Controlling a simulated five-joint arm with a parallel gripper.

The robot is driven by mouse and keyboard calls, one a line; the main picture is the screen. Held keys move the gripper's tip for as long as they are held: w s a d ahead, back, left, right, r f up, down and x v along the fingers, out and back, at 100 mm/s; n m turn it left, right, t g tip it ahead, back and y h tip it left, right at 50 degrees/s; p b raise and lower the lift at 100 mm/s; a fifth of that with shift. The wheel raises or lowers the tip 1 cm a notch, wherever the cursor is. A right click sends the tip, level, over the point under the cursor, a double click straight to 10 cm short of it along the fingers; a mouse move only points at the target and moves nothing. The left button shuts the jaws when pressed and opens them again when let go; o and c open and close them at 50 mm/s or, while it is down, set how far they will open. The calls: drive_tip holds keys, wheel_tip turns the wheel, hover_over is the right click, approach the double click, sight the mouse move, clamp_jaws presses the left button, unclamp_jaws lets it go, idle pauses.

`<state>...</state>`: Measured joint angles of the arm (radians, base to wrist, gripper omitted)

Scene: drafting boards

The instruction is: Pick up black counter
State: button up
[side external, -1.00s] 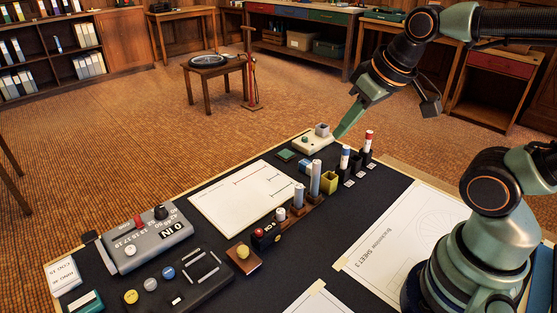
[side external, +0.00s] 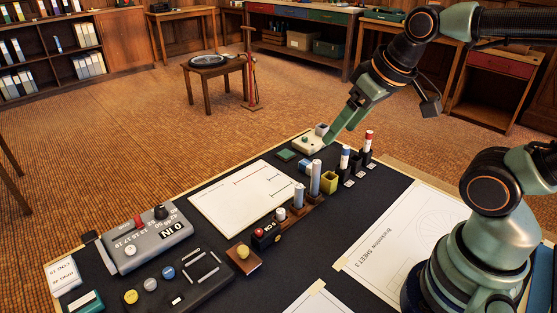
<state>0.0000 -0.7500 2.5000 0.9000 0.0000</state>
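I cannot make out a black counter for certain. Yellow (side external: 131,297), white (side external: 150,284) and blue (side external: 168,272) counters sit in a row on the dark tray (side external: 205,293) at the lower left; a black one there would blend into the dark surface. My gripper (side external: 328,141) points down and left at the far end of the board, close to the cream block (side external: 308,146) and its grey cube (side external: 321,129). It is far from the row of counters. Its fingers are seen nearly edge-on, so their opening is unclear, and I see nothing held.
A grey device (side external: 148,241) with knobs stands on the left. A cream drawing panel (side external: 235,199) lies mid-board. Upright cylinders (side external: 315,178), a yellow cup (side external: 329,182) and red- and blue-topped markers (side external: 367,143) stand to its right. A paper sheet (side external: 395,235) lies nearer me.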

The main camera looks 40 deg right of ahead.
drive_tip(key=n+g, duration=0.6)
drive_tip(key=n, duration=1.2)
hover_over(263, 232)
wheel_tip(263, 232, down, 13)
wheel_tip(263, 232, down, 12)
drive_tip(key=shift+r, duration=0.2)
clamp_jaws()
